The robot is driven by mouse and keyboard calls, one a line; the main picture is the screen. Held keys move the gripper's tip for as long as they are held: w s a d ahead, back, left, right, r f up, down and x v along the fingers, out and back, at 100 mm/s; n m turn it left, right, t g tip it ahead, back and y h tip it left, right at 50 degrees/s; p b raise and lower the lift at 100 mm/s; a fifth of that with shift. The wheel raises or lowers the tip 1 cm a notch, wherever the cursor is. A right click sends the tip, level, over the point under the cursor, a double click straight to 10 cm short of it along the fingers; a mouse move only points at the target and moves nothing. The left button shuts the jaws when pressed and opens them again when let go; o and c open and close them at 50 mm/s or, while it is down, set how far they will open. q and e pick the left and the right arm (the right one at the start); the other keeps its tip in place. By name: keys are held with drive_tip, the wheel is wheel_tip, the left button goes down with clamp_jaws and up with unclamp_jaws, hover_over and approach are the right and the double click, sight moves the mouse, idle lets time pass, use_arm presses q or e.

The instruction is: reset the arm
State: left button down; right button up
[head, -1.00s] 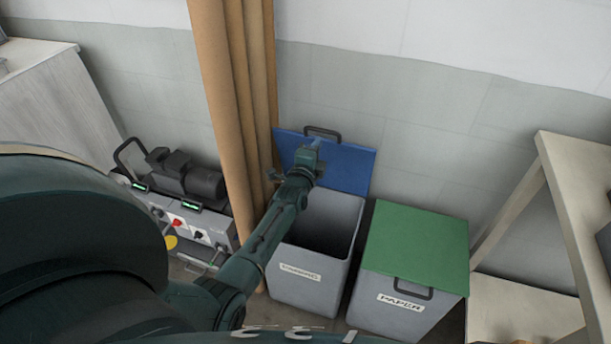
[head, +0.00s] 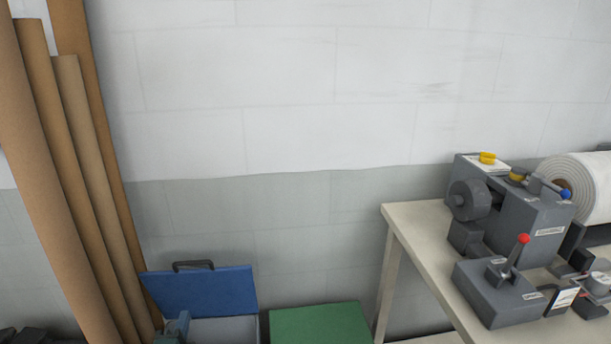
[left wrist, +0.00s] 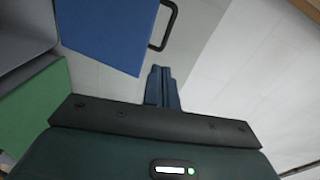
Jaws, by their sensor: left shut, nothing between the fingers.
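My left gripper (head: 176,326) shows only in part at the bottom edge of the head view, in front of the grey bin with the raised blue lid (head: 205,293). In the left wrist view my left gripper (left wrist: 161,75) has its fingers together with nothing between them. There the blue lid (left wrist: 105,30) with its black handle is beyond the fingers, up and to the left. My right gripper is in neither view.
A green bin lid (head: 320,325) is closed beside the blue-lidded bin. Tall cardboard tubes (head: 75,180) lean at the left. A pale table (head: 415,222) at the right carries a grey machine (head: 520,215), a red-knobbed lever box (head: 500,285) and a white roll (head: 582,185).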

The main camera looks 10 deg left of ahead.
use_arm(q)
drive_tip(key=s+d+f+n+g+h+p, duration=0.1)
drive_tip(key=s+d+n+g+h, duration=0.2)
drive_tip(key=s+d+n, duration=0.2)
drive_tip(key=s+d+f+n+g+h+p, duration=0.1)
drive_tip(key=s+d+n, duration=0.5)
drive_tip(key=s+d, duration=0.6)
drive_tip(key=s+g+h+p, duration=0.1)
drive_tip(key=s+g+h, duration=0.1)
drive_tip(key=s, duration=0.2)
drive_tip(key=shift+s+f+n+g+h, duration=0.25)
drive_tip(key=shift+n+g+h, duration=0.05)
drive_tip(key=shift+g+h, duration=0.1)
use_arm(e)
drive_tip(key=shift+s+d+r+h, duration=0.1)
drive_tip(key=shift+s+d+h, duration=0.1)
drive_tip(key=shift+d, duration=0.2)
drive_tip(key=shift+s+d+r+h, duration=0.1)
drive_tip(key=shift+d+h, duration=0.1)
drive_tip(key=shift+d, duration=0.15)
use_arm(q)
drive_tip(key=shift+d, duration=0.1)
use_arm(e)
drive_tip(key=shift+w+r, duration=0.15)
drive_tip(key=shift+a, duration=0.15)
